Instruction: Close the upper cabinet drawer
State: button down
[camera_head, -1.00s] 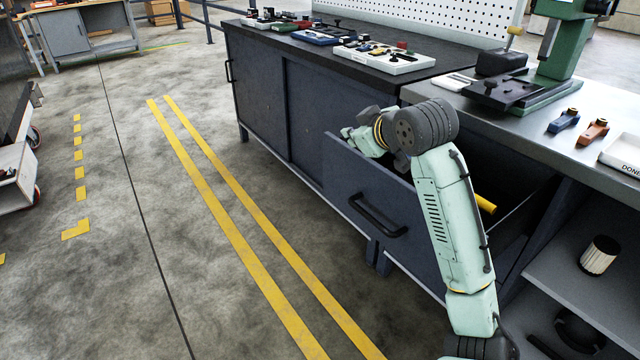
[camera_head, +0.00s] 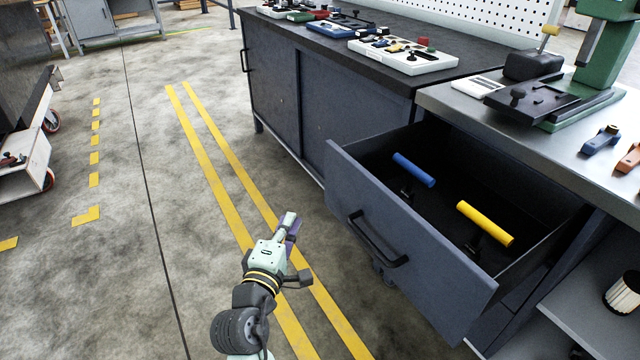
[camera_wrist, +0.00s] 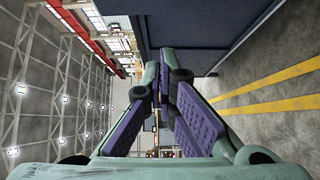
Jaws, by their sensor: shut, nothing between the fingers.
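The upper drawer (camera_head: 425,272) of the grey-blue cabinet stands pulled out under the metal worktop. Its black bar handle (camera_head: 377,240) is on the outer front face. My gripper (camera_head: 291,222) is out over the floor, to the left of the drawer front and clear of it. It is shut and empty. In the wrist view, its purple-padded fingers (camera_wrist: 160,98) come together ahead, and a dark cabinet side (camera_wrist: 195,25) shows above them. Inside the drawer lie a blue-handled tool (camera_head: 414,170) and a yellow-handled tool (camera_head: 485,223).
The metal worktop (camera_head: 455,98) carries a green press (camera_head: 600,50) and small clamps. A dark bench (camera_head: 345,115) with trays stands behind the drawer. Open shelves (camera_head: 580,310) are at lower right. The floor with yellow lines is free left of the drawer; a cart (camera_head: 25,165) is at far left.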

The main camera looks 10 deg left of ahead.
jog(key=w+d+p, duration=0.3)
jog(key=w+d, duration=0.1)
jog(key=w, duration=0.8)
jog(key=shift+d, duration=0.4)
